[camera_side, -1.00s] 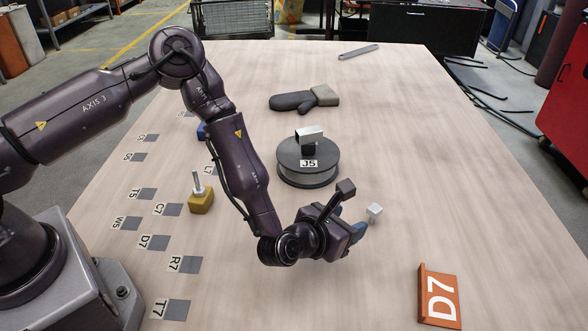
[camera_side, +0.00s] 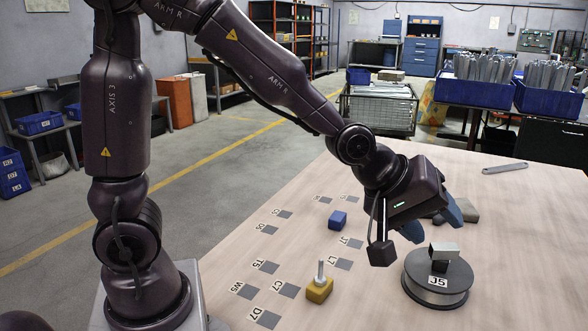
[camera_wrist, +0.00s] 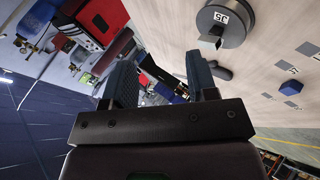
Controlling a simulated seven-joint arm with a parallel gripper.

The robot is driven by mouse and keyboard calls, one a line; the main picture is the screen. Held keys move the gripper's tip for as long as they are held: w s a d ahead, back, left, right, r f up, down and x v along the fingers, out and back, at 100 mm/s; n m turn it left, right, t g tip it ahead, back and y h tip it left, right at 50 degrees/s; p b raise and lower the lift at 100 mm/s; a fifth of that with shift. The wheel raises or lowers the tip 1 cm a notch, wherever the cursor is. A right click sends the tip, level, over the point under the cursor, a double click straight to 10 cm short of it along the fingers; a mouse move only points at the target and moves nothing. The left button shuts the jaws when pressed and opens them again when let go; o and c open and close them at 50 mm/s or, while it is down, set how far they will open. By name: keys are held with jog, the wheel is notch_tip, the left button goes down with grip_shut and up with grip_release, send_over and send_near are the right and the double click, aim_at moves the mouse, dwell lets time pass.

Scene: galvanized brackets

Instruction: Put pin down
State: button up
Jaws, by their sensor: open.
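A silver pin (camera_side: 321,270) stands upright in a yellow block (camera_side: 319,291) on the table, in the side view. My gripper (camera_side: 432,220) is up and to the right of it, apart from the pin, in front of the grey glove and overlapping the view near the round J5 base. Its blue fingers are spread with nothing between them; the wrist view shows the open fingers (camera_wrist: 160,72) too. The pin does not show clearly in the wrist view.
A round grey base (camera_side: 437,290) labelled J5 bears a silver block (camera_side: 445,250). A blue block (camera_side: 337,219) sits among labelled grey squares. A dark grey glove (camera_side: 460,210) lies partly behind my gripper. A flat metal bar (camera_side: 505,168) lies near the far edge.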

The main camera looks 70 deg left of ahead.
jog(key=s+a+r+m+g+y, duration=0.1)
jog(key=s+a+r+m, duration=0.1)
jog(key=s, duration=0.4)
jog(key=s+a+r+m+g, duration=0.1)
jog(key=s+a+r+m, duration=0.1)
jog(key=s+a+m, duration=0.2)
jog(key=s+a+r+m+g+y, duration=0.1)
jog(key=s+a+m, duration=0.3)
jog(key=s, duration=0.6)
jog(key=shift+a+r+y, duration=0.15)
jog(key=shift+r+y, duration=0.15)
jog(key=shift+r, duration=0.2)
